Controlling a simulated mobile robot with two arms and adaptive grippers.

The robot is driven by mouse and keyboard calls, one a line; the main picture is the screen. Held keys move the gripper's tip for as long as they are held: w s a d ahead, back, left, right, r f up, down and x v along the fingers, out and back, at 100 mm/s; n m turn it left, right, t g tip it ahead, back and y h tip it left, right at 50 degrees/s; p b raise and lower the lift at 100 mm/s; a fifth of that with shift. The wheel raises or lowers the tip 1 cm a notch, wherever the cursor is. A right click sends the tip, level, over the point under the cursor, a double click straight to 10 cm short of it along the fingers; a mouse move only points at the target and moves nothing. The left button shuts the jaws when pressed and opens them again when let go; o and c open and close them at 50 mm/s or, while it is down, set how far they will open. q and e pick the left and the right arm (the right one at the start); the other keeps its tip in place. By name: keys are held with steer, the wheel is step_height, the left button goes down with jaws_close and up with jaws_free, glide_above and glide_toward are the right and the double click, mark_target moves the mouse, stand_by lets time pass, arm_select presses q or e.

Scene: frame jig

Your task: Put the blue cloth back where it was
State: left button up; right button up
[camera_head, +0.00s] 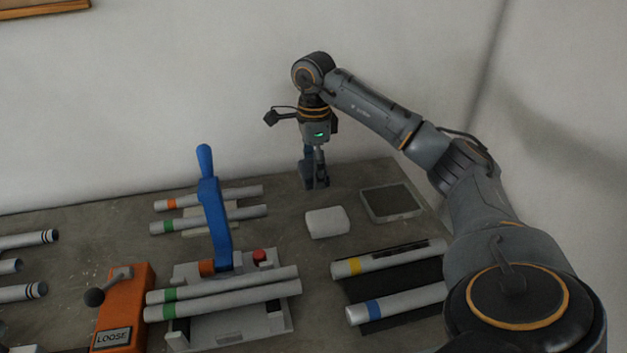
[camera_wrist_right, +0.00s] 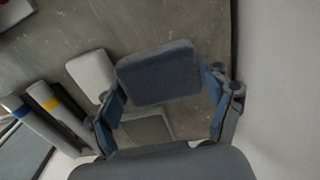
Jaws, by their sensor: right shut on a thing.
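The blue cloth (camera_wrist_right: 158,75) is a dark blue-grey folded pad with rounded corners. It shows in the right wrist view between the fingertips of my right gripper (camera_wrist_right: 163,97). My right gripper is shut on it. In the head view the right gripper (camera_head: 316,178) points down above the back of the bench, near the wall. There the cloth is hard to tell from the fingers. My left gripper is not in view.
A white folded cloth (camera_head: 327,222) and a grey shallow tray (camera_head: 391,202) lie near the gripper. A jig with a tall blue lever (camera_head: 214,215) stands to the left. Tubes with coloured bands (camera_head: 388,258) and an orange lever block (camera_head: 124,310) occupy the front.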

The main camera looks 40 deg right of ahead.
steer(key=shift+w+d+f, duration=0.3)
steer(key=shift+f, duration=0.2)
steer(key=f, duration=0.1)
steer(key=f+p, duration=0.1)
steer(key=f, duration=0.1)
steer(key=shift+w+d+f, duration=0.15)
steer(key=shift+w+d, duration=0.05)
steer(key=shift+f, duration=0.25)
steer(key=shift+f, duration=0.15)
steer(key=o, duration=1.1)
steer(key=shift+c, duration=0.2)
